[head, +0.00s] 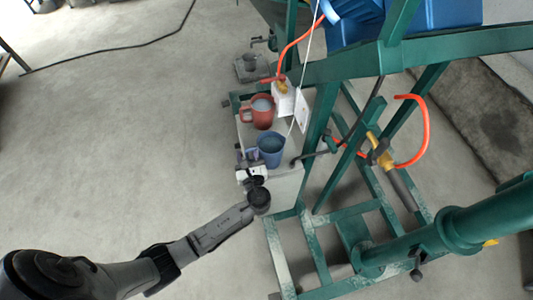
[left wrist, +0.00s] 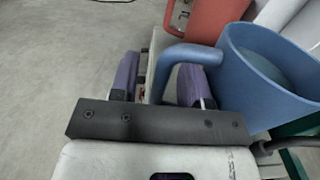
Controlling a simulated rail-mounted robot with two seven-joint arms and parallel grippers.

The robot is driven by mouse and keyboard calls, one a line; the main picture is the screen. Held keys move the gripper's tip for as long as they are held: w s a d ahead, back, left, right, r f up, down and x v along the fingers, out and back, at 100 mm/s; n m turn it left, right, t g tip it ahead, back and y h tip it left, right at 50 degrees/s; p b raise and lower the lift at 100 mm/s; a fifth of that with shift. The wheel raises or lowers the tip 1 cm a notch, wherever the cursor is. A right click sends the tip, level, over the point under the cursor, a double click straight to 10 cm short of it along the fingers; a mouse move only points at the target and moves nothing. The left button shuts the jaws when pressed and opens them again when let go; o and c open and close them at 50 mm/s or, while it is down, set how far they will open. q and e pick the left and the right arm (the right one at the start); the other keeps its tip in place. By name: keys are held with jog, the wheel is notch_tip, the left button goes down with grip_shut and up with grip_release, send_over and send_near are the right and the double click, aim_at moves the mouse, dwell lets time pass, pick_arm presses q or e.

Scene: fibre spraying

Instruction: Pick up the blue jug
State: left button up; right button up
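The blue jug (head: 271,152) stands upright on a pale narrow ledge in the head view. In the left wrist view the blue jug (left wrist: 262,75) is large at the right, with its handle toward the left. My left gripper (head: 248,156) is beside the jug on its handle side. In the left wrist view my left gripper (left wrist: 158,72) is open, with its purple fingers apart and the jug's handle between them. A gap shows between the left finger and the handle. My right gripper is not in view.
A red jug (head: 262,113) stands just behind the blue one on the ledge (head: 286,186). A white container (head: 283,98) with an orange hose is behind that. A green metal frame (head: 318,130) rises close on the right. Open concrete floor lies to the left.

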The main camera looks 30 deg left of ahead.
pick_arm(q)
jog(key=c, duration=0.3)
grip_shut()
jog(key=shift+r, duration=0.2)
dwell(0.4)
